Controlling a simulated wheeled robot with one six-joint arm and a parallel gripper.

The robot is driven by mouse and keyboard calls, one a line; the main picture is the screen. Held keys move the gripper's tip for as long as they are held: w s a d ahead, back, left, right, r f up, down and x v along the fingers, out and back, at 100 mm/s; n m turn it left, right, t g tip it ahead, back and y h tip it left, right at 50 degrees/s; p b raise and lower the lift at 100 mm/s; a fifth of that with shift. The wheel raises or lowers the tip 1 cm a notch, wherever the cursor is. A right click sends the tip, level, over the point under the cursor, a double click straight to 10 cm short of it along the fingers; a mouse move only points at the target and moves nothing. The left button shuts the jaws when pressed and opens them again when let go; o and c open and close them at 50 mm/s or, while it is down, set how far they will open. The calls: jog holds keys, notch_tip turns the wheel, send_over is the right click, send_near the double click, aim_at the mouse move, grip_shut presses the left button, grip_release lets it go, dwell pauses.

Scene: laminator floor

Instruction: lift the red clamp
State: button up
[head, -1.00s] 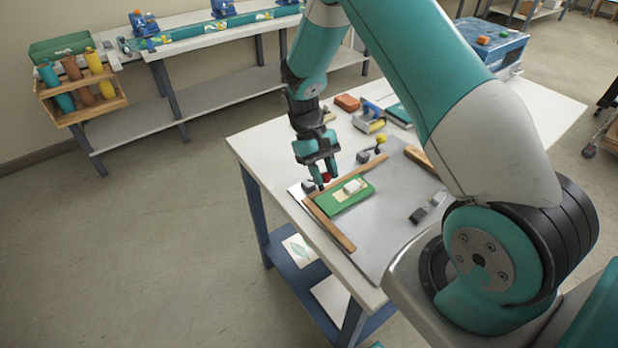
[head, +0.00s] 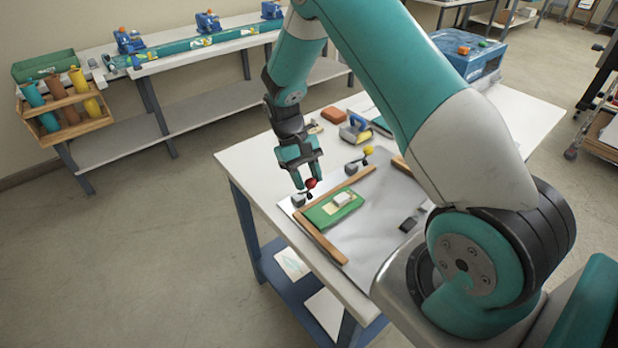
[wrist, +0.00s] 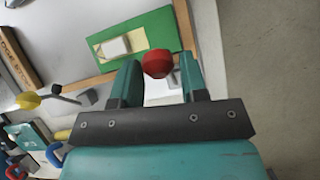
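The red clamp (head: 310,184) stands at the far-left corner of the grey plate, a round red knob on a dark lever with a small grey base (head: 298,200). Its knob also shows in the wrist view (wrist: 158,64), between the two fingertips. My gripper (head: 309,182) points down over the clamp, one teal finger on each side of the knob, and appears shut on it; in the wrist view the gripper (wrist: 160,75) leaves at most a thin gap on the right. The lever is tilted up, and the base stays at the plate.
A green board (head: 325,212) with a pale block lies beside wooden strips (head: 318,236). A yellow-knobbed clamp (head: 368,150) stands farther back. An orange-brown block (head: 333,115) and a yellow-and-grey tool (head: 355,130) lie behind. A blue box (head: 468,60) stands at the back right.

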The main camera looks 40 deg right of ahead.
jog(key=shift+o, duration=1.2)
jog(key=v, duration=1.7)
jog(key=shift+w, duration=0.15)
jog(key=shift+r, duration=0.1)
